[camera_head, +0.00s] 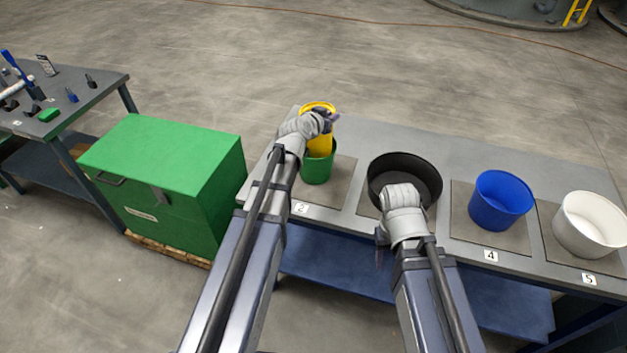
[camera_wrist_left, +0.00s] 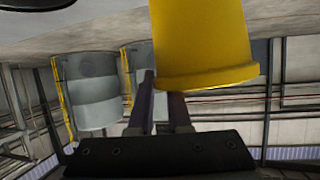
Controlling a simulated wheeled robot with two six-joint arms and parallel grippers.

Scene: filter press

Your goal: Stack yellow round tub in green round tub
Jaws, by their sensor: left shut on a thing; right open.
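The yellow round tub (camera_head: 321,143) is in my left gripper (camera_head: 331,116), which is shut on it near the rim. In the head view the tub's lower part overlaps the top of the green round tub (camera_head: 317,170); I cannot tell whether it is inside it or just above. In the left wrist view the yellow tub (camera_wrist_left: 203,45) fills the upper middle, with the fingers at it. The green tub stands upright on the bench at the mat marked 2. My right gripper (camera_head: 382,245) is open, low in front of the black tub, partly hidden by its wrist.
A black round tub (camera_head: 427,178), a blue tub (camera_head: 501,199) and a white tub (camera_head: 590,224) stand along the grey bench (camera_head: 455,152) to the right. A large green chest (camera_head: 172,165) stands left of the bench. A tool table (camera_head: 85,113) is further left.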

